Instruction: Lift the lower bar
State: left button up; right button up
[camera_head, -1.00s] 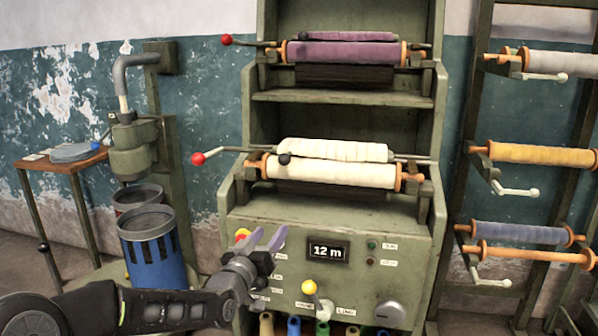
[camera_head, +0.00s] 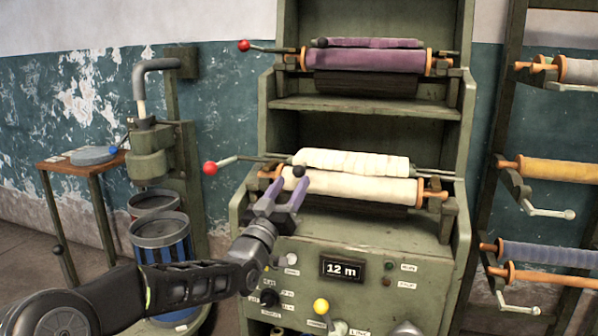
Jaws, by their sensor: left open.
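The lower bar (camera_head: 241,158) is a thin metal rod with a red ball (camera_head: 210,168) on its left end. It runs along the lower cream roll (camera_head: 360,188), with a cream cloth-wrapped roller (camera_head: 352,162) on it. A small black ball (camera_head: 299,171) sits near the roller's left end. My left gripper (camera_head: 285,190) is open, its purple fingers pointing up in front of the lower roll's left end. It looks empty and overlaps the roll in the picture; I cannot tell whether it touches. My right gripper is not in view.
An upper bar with a red ball (camera_head: 244,45) and a purple roll (camera_head: 362,60) stand above. The green machine's panel has a "12 m" display (camera_head: 341,269) and a yellow-balled lever (camera_head: 321,306). A rack of rolls (camera_head: 553,170) is at right, a small table (camera_head: 75,167) at left.

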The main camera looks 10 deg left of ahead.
aim_at(296, 176)
pick_arm(q)
jog(key=x, duration=0.5)
jog(key=shift+w+d+r, duration=0.1)
jog(key=shift+w+r, duration=0.05)
jog(key=shift+w, duration=0.15)
jog(key=shift+c, duration=0.2)
grip_shut()
dwell(1.0)
